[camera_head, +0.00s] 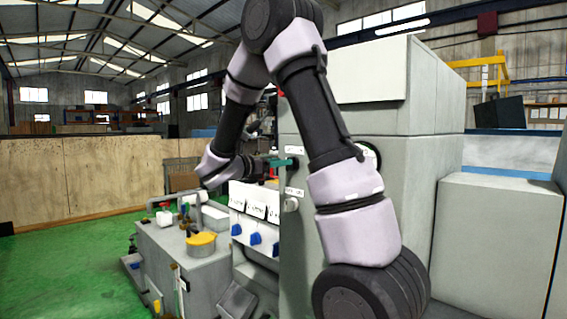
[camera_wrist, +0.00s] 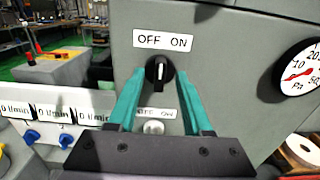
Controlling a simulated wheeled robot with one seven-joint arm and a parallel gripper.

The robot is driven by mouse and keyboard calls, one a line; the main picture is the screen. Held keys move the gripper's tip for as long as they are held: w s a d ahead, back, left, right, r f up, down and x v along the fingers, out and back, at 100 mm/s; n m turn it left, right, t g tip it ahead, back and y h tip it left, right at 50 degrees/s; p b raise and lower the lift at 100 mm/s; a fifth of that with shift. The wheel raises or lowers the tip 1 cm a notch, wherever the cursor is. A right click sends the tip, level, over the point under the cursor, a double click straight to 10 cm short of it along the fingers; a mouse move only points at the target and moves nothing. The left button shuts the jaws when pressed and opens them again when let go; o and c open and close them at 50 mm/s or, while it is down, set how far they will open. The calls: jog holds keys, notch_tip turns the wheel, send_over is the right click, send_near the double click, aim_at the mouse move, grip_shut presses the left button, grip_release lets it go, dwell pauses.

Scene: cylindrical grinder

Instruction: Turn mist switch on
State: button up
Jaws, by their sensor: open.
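A black rotary switch (camera_wrist: 158,72) sits on the grey machine panel below an "OFF ON" label (camera_wrist: 163,40) in the wrist view. Its white mark looks near upright; I cannot tell which setting it is at. My gripper (camera_wrist: 159,79) has its teal fingers open, one on each side of this switch. Contact cannot be told. A pale second switch (camera_wrist: 153,128) is lower, between the fingers, its label partly hidden. In the head view my gripper (camera_head: 281,162) is at the panel, and the lower switch (camera_head: 291,204) shows beneath it. No mist name is readable.
A round gauge (camera_wrist: 300,72) is right of the switches. Several flow meters with blue knobs (camera_head: 255,239) are at the lower left of the panel. A grey tank with a yellow part (camera_head: 201,240) stands left on the green floor. The tall grey cabinet (camera_head: 447,95) fills the right.

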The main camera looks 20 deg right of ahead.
jog(key=shift+x, duration=1.1)
jog(key=shift+s, duration=0.1)
grip_shut()
jog(key=shift+m, duration=0.3)
jog(key=m, duration=0.7)
jog(key=s+m, duration=0.1)
jog(key=m, duration=0.3)
jog(key=shift+d+f, duration=0.1)
jog(key=shift+f, duration=0.25)
jog(key=shift+m, duration=0.3)
